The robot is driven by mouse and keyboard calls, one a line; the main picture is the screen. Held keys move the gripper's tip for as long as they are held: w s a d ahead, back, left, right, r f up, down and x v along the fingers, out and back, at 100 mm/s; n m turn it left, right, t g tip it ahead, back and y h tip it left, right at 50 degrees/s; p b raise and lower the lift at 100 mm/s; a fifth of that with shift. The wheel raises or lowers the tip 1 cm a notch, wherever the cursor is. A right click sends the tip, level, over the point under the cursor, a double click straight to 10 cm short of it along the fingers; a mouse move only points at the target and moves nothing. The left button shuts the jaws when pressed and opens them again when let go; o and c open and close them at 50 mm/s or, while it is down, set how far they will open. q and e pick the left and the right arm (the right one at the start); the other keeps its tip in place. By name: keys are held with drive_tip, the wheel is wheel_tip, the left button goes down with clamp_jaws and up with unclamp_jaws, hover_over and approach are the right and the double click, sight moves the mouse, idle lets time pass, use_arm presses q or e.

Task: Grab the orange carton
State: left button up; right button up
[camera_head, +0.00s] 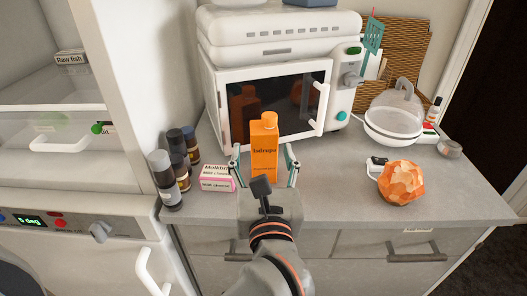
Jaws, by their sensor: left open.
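The orange carton (264,146) stands upright on the grey counter in front of the microwave, with its cap at the top. My left gripper (264,169) is at the carton, with one open finger on each side of it. I cannot tell whether the fingers touch it. The carton's lower part is partly hidden behind the gripper. My right gripper does not show.
A white-and-pink box (217,178) stands just left of the gripper, beside several dark bottles (168,183). The microwave (212,98) is close behind the carton. An orange faceted object (401,183) and a domed white dish (393,127) are at the right.

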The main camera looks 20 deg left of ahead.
sight(264, 133)
use_arm(q)
drive_tip(key=shift+w+f, duration=0.1)
drive_tip(key=shift+w, duration=0.15)
drive_tip(key=shift+w+a+n, duration=0.15)
drive_tip(key=shift+w+a, duration=0.1)
drive_tip(key=shift+w, duration=0.25)
drive_tip(key=shift+w+a+n, duration=0.15)
drive_tip(key=shift+w+a, duration=0.1)
drive_tip(key=shift+w, duration=0.25)
drive_tip(key=x, duration=0.5)
drive_tip(key=shift+w+d+f, duration=0.1)
drive_tip(key=shift+w+d, duration=0.15)
drive_tip(key=shift+d, duration=0.05)
drive_tip(key=c, duration=1.7)
clamp_jaws()
